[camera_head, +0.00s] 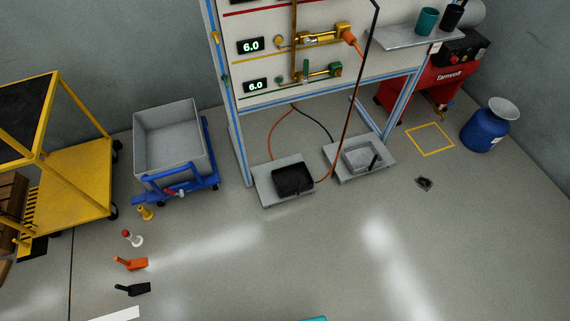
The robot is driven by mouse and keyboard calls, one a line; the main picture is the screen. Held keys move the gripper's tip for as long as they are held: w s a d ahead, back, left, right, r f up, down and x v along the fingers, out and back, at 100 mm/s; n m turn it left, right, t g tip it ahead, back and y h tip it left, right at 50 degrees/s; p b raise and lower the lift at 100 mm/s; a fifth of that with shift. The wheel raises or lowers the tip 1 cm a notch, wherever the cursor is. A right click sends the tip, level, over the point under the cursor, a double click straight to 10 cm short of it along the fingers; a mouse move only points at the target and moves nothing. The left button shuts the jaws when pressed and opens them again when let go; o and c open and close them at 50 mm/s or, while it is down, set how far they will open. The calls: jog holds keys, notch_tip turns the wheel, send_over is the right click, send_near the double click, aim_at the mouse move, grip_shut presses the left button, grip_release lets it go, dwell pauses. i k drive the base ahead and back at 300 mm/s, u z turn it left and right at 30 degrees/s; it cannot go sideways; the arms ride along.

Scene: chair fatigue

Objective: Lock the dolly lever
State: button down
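The dolly (211,165) is blue and stands on the floor at the left, carrying a grey open bin (170,138). A blue frame or bar runs across its front. A small red piece (170,192), which looks like the lever, sits low on the dolly's front side. It is too small to tell whether it is up or down. My gripper is not in this view. A teal edge shows at the bottom of the picture, and I cannot tell what it belongs to.
A yellow cart (82,182) stands left of the dolly. A yellow piece (145,212), a red-and-white piece (132,238), and orange (131,264) and black (133,289) tools lie in front. The test rig's frame (237,150) rises to the right. The middle floor is clear.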

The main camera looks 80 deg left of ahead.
aim_at(173, 193)
jog(key=z, duration=0.05)
jog(key=k, duration=2.25)
jog(key=u, duration=2.7)
